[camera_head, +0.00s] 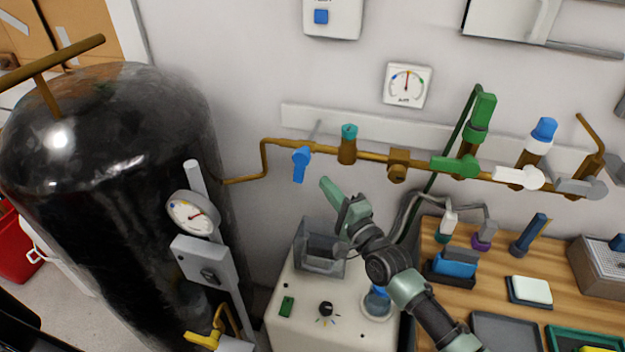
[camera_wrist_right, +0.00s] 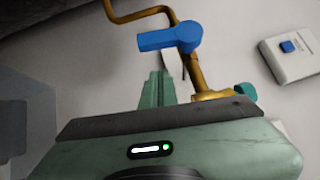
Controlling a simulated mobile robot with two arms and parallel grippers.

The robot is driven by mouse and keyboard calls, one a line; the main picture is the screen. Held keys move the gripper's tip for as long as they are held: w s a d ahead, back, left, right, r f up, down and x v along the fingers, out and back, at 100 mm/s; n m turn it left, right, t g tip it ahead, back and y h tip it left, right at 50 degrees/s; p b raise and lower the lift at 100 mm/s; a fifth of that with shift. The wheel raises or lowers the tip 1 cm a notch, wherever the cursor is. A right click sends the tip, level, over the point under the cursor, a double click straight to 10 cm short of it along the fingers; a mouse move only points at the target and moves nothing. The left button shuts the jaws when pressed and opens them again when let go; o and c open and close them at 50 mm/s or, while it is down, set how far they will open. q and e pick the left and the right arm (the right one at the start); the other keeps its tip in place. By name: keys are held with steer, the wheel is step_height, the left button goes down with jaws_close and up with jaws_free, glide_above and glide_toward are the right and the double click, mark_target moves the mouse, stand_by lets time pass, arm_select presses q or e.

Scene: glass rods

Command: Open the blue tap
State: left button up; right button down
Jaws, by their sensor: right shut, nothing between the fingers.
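The blue tap (camera_head: 301,163) sits on the brown pipe on the wall, left of the teal-capped fitting. Its handle points down, across the pipe's run, in the head view. In the right wrist view the blue tap (camera_wrist_right: 170,38) shows just beyond the fingertips, its handle pointing left. My right gripper (camera_head: 327,186) is shut and empty, a little below and right of the handle in the head view. It also shows in the wrist view as green fingers (camera_wrist_right: 158,82). I see no clear contact with the tap. My left gripper is not in view.
The brown pipe (camera_head: 370,156) runs right to a green tap (camera_head: 456,166), a white tap (camera_head: 520,177) and a grey tap (camera_head: 582,188). A large black tank (camera_head: 110,190) stands at left. A clear box (camera_head: 318,250) sits below my gripper. A wooden bench (camera_head: 570,284) is at right.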

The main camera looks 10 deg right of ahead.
mark_target(300, 170)
steer(key=a, duration=0.2)
steer(key=w+a+p, duration=0.1)
steer(key=shift+a+r, duration=0.25)
steer(key=shift+r, duration=0.1)
